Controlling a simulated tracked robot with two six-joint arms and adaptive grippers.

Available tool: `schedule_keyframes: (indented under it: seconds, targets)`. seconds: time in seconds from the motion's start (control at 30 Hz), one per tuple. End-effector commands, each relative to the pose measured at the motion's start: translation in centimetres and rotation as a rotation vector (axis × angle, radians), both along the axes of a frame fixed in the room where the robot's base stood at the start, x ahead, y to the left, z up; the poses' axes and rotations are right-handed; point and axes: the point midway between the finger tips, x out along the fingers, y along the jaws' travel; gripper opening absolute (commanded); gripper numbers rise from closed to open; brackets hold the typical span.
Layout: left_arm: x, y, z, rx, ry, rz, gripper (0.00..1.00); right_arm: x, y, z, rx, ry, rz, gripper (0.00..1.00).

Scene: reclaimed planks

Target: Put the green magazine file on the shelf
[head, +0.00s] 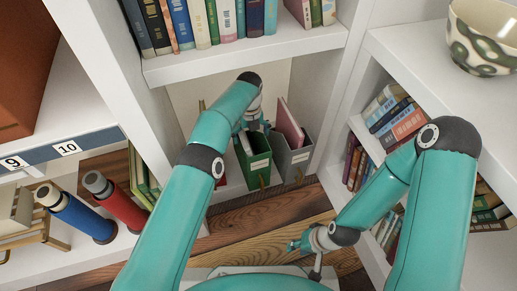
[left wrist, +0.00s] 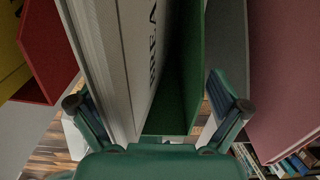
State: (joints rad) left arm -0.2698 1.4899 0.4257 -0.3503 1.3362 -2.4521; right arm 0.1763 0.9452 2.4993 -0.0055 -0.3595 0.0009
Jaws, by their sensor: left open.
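The green magazine file (head: 258,168) stands upright in the low bay of the white shelf (head: 245,62), beside a grey magazine file (head: 292,160). My left gripper (head: 254,126) is above and at the green file's top. In the left wrist view its open fingers (left wrist: 158,108) lie either side of the green file (left wrist: 178,110), which holds a pale book with dark lettering (left wrist: 130,60). Whether the fingers touch it cannot be told. My right gripper (head: 298,244) hangs low over the wooden floor, small and partly hidden; its jaws cannot be made out.
The grey file holds a pink book (head: 289,125), close on the right. A red file (left wrist: 50,60) is on the left in the wrist view. A patterned bowl (head: 484,38) sits on the right unit, above books.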

Motion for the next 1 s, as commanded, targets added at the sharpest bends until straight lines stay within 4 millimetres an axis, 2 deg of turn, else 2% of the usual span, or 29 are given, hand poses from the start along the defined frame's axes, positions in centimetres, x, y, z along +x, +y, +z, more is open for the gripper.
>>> schedule_keyframes:
  seconds: [0.1,0.47,0.77,1.0]
  targets:
    - [0.0,0.0,1.0,0.000,-0.002,0.000,1.00,0.0,0.0,0.7,0.000,0.000,0.000,0.35]
    - [-1.7,-0.6,1.2,0.001,-0.002,-0.001,1.00,0.0,0.0,2.4,0.000,0.000,0.000,0.35]
    - [-4.9,-1.7,1.3,0.001,-0.002,-0.003,1.00,0.0,0.0,4.9,0.000,0.000,0.000,0.35]
    - [-8.5,-2.9,1.3,0.001,-0.002,-0.004,1.00,0.0,0.0,6.5,0.000,0.000,0.000,0.35]
